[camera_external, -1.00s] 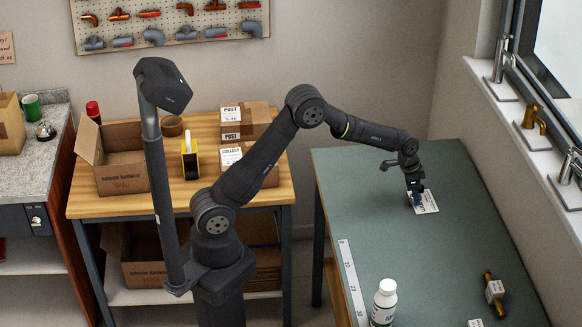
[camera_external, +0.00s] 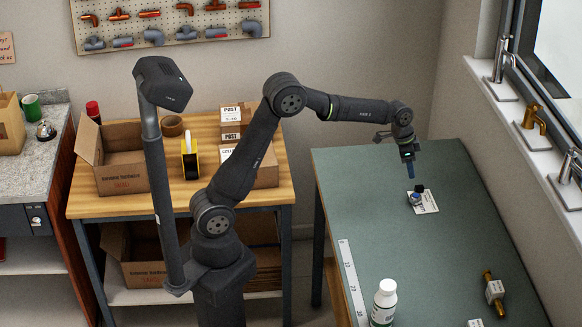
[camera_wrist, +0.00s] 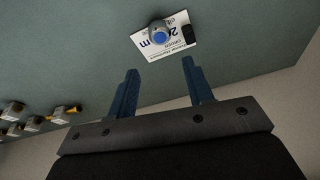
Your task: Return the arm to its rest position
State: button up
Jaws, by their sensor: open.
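My gripper (camera_external: 408,168) hangs above the green table (camera_external: 370,215), pointing down. Its two blue fingers (camera_wrist: 158,88) are apart with nothing between them in the wrist view. A white printed card (camera_external: 428,203) lies on the table below it. A small round grey piece with a blue centre (camera_wrist: 160,37) and a small black piece (camera_wrist: 188,35) rest on the card. My gripper is clear of the card and of both pieces.
A white bottle (camera_external: 384,302), a ruler (camera_external: 352,280) and a brass fitting with a tag (camera_external: 494,290) are on the table, nearer the camera. Faucets (camera_external: 535,118) stand on the windowsill at the right. Boxes (camera_external: 120,160) sit on a wooden bench behind my arm.

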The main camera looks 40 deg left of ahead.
aim_at(414, 195)
jog(key=shift+f, duration=0.1)
jog(key=x, duration=1.2)
jog(key=shift+f, duration=0.25)
notch_tip(414, 195, up, 3)
jog(key=shift+r, duration=0.7)
